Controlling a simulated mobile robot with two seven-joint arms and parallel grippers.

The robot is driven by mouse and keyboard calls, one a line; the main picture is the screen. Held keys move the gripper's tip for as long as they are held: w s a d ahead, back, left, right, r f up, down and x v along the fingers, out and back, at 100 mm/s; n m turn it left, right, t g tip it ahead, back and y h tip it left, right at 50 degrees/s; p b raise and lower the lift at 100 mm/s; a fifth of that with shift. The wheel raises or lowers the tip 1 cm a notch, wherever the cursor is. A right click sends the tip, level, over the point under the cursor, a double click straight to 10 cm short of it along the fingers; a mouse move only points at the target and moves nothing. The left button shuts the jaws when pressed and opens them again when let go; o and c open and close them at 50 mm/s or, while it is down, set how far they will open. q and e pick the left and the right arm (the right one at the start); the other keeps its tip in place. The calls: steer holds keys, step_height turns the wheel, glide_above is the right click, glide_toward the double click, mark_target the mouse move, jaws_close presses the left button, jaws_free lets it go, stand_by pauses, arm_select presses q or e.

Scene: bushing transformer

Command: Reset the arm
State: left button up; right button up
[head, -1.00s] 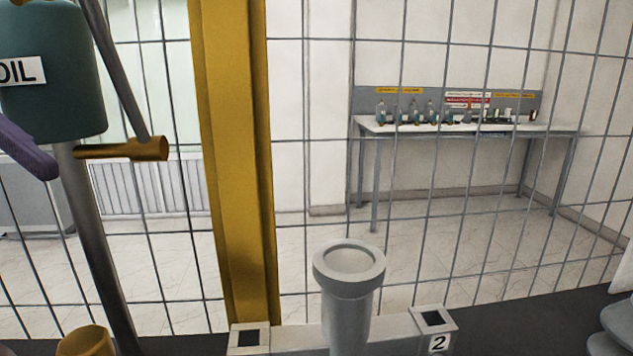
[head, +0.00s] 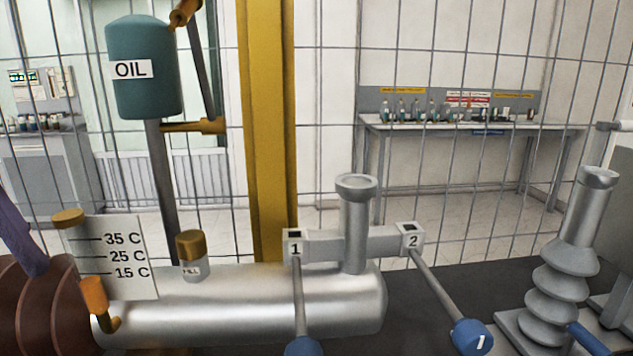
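Neither of my grippers shows in the head view, and I cannot make out either of my arms with certainty. A silvery horizontal tank (head: 250,305) lies in front of me. On it stand a flanged pipe (head: 354,225) and a brown-capped "FILL" neck (head: 193,258). A crossbar by the pipe carries blocks marked 1 (head: 295,247) and 2 (head: 411,238).
A temperature plate (head: 118,257) is at left. A ribbed grey bushing (head: 552,285) stands at right. Behind the wire mesh is a table (head: 475,128) with bottles.

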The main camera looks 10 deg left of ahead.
arm_select(q)
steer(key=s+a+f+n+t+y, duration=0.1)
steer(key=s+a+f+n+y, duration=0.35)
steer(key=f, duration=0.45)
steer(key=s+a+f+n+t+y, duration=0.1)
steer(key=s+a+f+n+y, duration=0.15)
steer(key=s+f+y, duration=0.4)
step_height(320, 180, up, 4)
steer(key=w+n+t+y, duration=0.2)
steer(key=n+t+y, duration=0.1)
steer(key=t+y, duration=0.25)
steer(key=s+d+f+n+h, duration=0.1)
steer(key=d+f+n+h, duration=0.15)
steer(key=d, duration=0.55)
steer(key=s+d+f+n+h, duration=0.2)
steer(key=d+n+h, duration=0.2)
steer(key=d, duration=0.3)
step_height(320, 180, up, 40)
steer(key=p, duration=4)
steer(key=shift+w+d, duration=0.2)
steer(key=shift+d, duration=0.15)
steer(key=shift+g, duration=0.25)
